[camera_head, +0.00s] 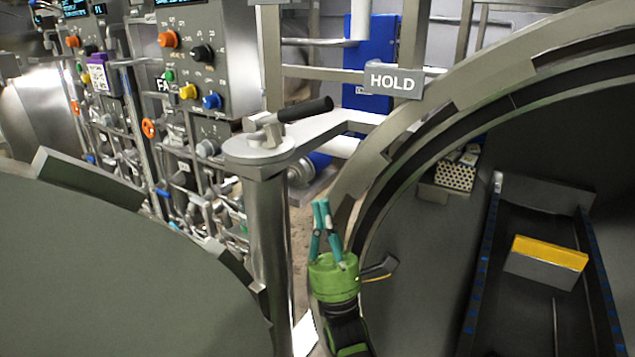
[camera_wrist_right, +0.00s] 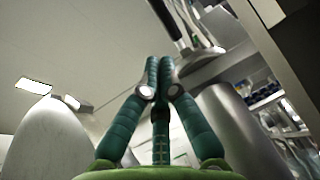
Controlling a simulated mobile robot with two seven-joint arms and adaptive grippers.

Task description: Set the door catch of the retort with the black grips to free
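The door catch is a lever with a black grip (camera_head: 305,109) on a round metal cap (camera_head: 258,148) atop a steel post (camera_head: 269,230). The grip points right and slightly up in the head view, toward the side of the HOLD plate (camera_head: 394,81). No plate reading free is visible. My right gripper (camera_head: 321,203) points up, below and right of the lever, apart from it. Its green fingers meet at the tips, with nothing between them. The wrist view shows these closed fingers (camera_wrist_right: 160,62), with the black grip (camera_wrist_right: 166,18) above and beyond. My left gripper is out of view.
The open round retort mouth (camera_head: 440,110) fills the right, with a rail tray and a yellow-topped block (camera_head: 548,255) inside. A large grey door-like disc (camera_head: 120,270) fills the lower left. Control panels (camera_head: 195,60) and pipework stand behind at left.

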